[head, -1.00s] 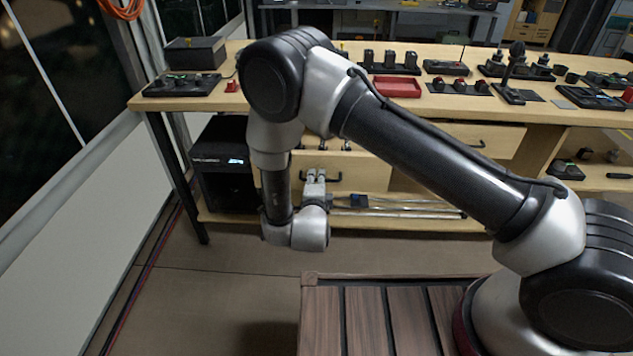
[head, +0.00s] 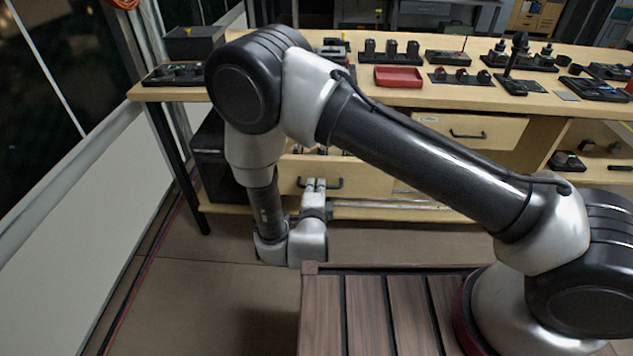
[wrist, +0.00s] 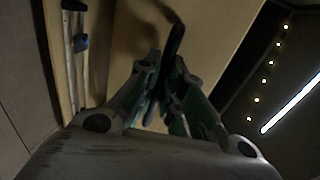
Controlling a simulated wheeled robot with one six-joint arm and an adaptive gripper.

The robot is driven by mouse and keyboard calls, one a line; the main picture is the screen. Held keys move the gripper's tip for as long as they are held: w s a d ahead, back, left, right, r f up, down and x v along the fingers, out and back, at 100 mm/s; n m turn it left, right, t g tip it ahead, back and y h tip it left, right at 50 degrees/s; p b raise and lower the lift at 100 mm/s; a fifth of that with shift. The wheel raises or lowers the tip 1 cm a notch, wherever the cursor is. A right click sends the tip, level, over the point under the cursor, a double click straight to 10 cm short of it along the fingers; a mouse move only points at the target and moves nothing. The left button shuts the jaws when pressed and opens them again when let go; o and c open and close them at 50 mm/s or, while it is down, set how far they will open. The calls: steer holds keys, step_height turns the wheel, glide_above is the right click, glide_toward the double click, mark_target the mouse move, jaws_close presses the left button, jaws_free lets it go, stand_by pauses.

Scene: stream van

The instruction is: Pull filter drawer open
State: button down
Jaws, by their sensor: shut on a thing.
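A light wooden drawer (head: 372,180) under the left part of the bench stands partly open in the head view. Small dark and light items show inside it behind its front. Its black bar handle (head: 335,184) is at my gripper (head: 314,184), which is shut on it. In the wrist view, the dark handle (wrist: 176,38) crosses the pale drawer front (wrist: 205,25) and runs between the fingers of my gripper (wrist: 163,62). My wrist and fingers hide part of the handle. I cannot read a label on this drawer.
A second, shut drawer (head: 470,132) is to the right. A low shelf with metal rods (head: 395,209) lies below. A black box (head: 212,165) stands to the left, by a bench leg. My deck is in front, with open floor to its left.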

steer(key=shift+f, duration=0.15)
steer(key=c, duration=1.5)
jaws_free()
